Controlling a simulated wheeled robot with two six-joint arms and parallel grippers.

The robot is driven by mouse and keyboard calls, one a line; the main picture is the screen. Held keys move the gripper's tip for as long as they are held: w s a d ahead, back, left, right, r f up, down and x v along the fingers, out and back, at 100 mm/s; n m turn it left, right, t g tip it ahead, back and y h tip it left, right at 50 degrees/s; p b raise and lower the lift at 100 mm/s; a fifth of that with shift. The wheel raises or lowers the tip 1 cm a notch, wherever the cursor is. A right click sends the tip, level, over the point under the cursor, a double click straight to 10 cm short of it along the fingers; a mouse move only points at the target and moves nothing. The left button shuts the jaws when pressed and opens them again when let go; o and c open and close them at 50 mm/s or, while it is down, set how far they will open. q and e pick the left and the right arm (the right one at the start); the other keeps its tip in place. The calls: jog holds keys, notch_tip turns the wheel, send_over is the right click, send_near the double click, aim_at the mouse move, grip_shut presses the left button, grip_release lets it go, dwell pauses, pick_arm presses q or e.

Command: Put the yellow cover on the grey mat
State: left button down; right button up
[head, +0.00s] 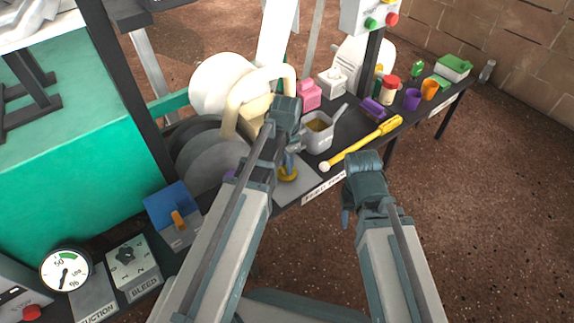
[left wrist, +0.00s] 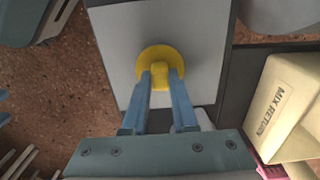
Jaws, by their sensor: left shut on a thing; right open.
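The yellow cover (left wrist: 160,56) is a round disc with a raised knob, seen in the left wrist view over the grey mat (left wrist: 112,45). My left gripper (left wrist: 160,78) is shut on its knob. In the head view the yellow cover (head: 288,176) shows below my left gripper (head: 289,160), over the grey mat (head: 300,192). I cannot tell whether the cover touches the mat or is held just above it. My right gripper (head: 347,212) is open and empty, in front of the bench edge, over the floor.
A grey pot (head: 318,136) of brown stuff stands behind the mat. A yellow stick with a white ball end (head: 362,142) lies to the right. A cream pipe (head: 236,105) marked "MIX RETURN" rises left of my gripper. Pink, purple and orange items stand further back.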

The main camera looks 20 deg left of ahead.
pick_arm(q)
jog(key=c, duration=0.7)
grip_release()
notch_tip(320, 180, up, 12)
jog(key=p, duration=1.3)
jog(key=s+d+n+y, duration=0.1)
jog(key=s+d+n, duration=0.2)
jog(key=s+d, duration=0.7)
jog(key=s, duration=0.4)
jog(key=shift+s+d+r+n+b, duration=0.2)
jog(key=shift+n+b, duration=0.1)
jog(key=shift+n, duration=0.1)
notch_tip(320, 180, up, 28)
jog(key=p, duration=2.7)
jog(key=shift+f+p, duration=0.25)
jog(key=shift+p, duration=0.05)
